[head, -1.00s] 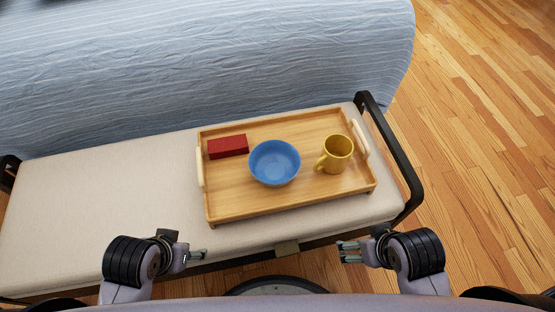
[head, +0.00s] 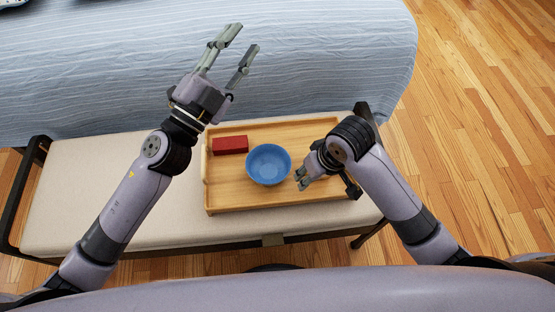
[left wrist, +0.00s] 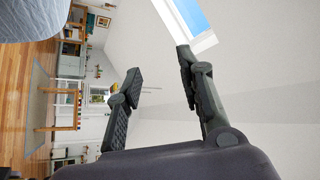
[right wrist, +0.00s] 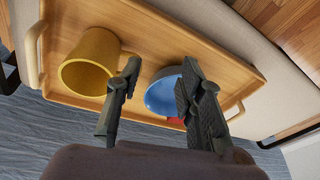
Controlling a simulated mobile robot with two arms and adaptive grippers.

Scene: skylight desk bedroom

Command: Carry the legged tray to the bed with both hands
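The wooden legged tray (head: 225,192) rests on the beige bench. It carries a blue bowl (head: 268,164), a red box (head: 230,145) and a yellow mug (right wrist: 88,65). My right arm hides the mug in the head view. The bed (head: 100,85) with its blue-grey cover lies behind the bench. My left gripper (head: 246,38) is open and empty, raised beyond the tray towards the bed side. My right gripper (head: 299,179) is open above the right part of the tray, near the bowl. The right wrist view shows its parted fingers (right wrist: 159,75), with nothing between them held.
The cushioned bench (head: 90,195) has free room left of the tray. Its black end frames (head: 30,180) stand up at both ends. Bare wooden floor (head: 470,140) lies to the right. The left wrist view shows a distant room and a skylight (left wrist: 190,15).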

